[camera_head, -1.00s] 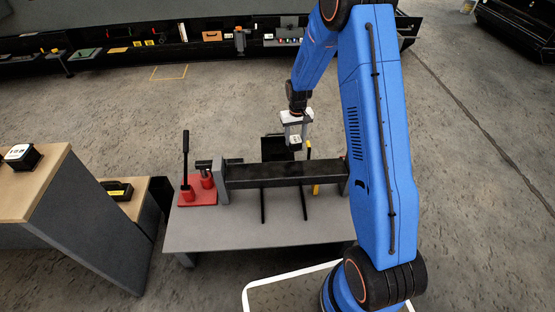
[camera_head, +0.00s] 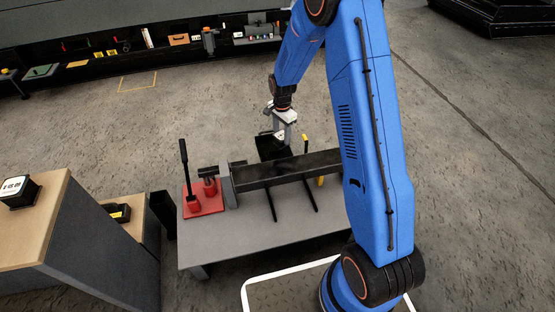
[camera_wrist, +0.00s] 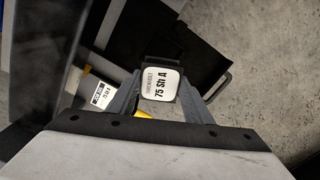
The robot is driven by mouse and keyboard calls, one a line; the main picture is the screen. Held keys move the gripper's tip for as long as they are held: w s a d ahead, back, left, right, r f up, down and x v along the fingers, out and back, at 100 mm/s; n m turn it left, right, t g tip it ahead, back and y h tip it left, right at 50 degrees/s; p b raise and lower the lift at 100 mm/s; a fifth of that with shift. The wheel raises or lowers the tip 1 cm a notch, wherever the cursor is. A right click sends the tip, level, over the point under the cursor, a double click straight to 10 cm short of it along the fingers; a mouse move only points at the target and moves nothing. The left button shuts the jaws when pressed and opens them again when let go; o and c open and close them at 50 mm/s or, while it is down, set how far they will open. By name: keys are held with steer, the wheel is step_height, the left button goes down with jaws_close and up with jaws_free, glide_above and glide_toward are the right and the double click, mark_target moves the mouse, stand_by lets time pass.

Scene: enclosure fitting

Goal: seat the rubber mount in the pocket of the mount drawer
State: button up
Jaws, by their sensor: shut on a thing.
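The rubber mount (camera_wrist: 161,83) is a dark block with a white label reading "75 Sh A". In the wrist view it sits between the two grey fingers of my gripper (camera_wrist: 160,88), which is shut on it. In the head view my gripper (camera_head: 280,138) hangs above the far side of the bench, and the mount is too small to make out well there. A black drawer-like part (camera_head: 270,148) lies just below it, behind the dark beam. In the wrist view dark panels (camera_wrist: 130,30) with a bar handle (camera_wrist: 215,84) lie below the mount. I cannot make out the pocket.
The dark beam (camera_head: 285,171) crosses the grey bench (camera_head: 240,250). A wooden-topped cabinet (camera_head: 45,205) at left carries a black labelled block (camera_head: 18,190).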

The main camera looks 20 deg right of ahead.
steer(key=m, duration=0.1)
steer(key=a+m, duration=0.1)
steer(key=m, duration=0.1)
steer(key=a+m, duration=0.1)
steer(key=shift+r+m, duration=0.25)
steer(key=shift+m, duration=0.05)
steer(key=shift+f, duration=4.95)
steer(key=shift+f, duration=0.1)
steer(key=o, duration=1.4)
steer(key=shift+c, duration=0.2)
